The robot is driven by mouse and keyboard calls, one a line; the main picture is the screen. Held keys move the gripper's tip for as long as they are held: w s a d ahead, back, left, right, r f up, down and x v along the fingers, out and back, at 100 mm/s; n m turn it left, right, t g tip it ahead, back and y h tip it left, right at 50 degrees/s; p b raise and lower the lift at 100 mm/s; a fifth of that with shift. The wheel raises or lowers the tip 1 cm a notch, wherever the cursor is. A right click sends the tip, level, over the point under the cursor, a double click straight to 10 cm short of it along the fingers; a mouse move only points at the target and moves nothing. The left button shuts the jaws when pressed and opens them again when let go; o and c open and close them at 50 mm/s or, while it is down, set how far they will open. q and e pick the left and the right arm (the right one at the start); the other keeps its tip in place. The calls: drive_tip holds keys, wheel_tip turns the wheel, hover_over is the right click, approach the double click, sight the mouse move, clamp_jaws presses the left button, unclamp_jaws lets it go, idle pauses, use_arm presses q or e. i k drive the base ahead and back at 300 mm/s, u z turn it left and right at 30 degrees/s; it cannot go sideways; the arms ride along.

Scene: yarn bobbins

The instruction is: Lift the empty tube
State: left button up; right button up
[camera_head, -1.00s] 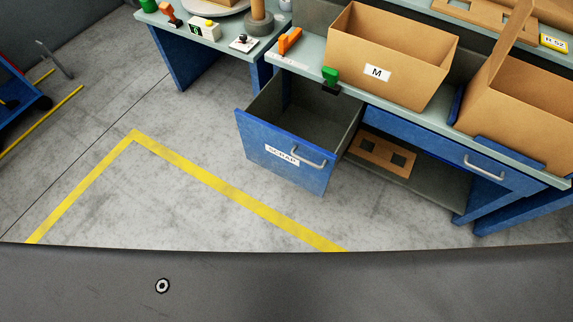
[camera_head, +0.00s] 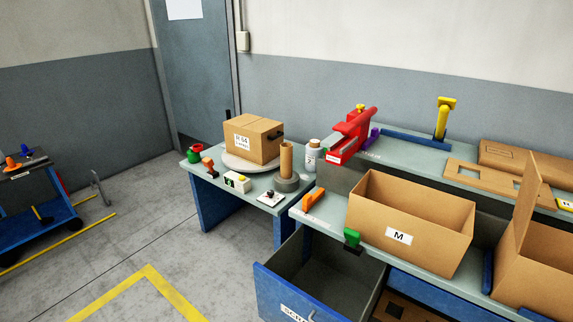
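Neither of my grippers shows in the head view.
A red device (camera_head: 350,136) and open box M (camera_head: 410,222) are on the right bench. The scrap drawer (camera_head: 320,277) stands open.

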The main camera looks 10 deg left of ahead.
sight(286, 161)
drive_tip(key=u, duration=1.6)
drive_tip(key=i, duration=3.7)
drive_tip(key=z, duration=3.75)
drive_tip(key=i, duration=0.55)
drive_tip(key=u, duration=0.05)
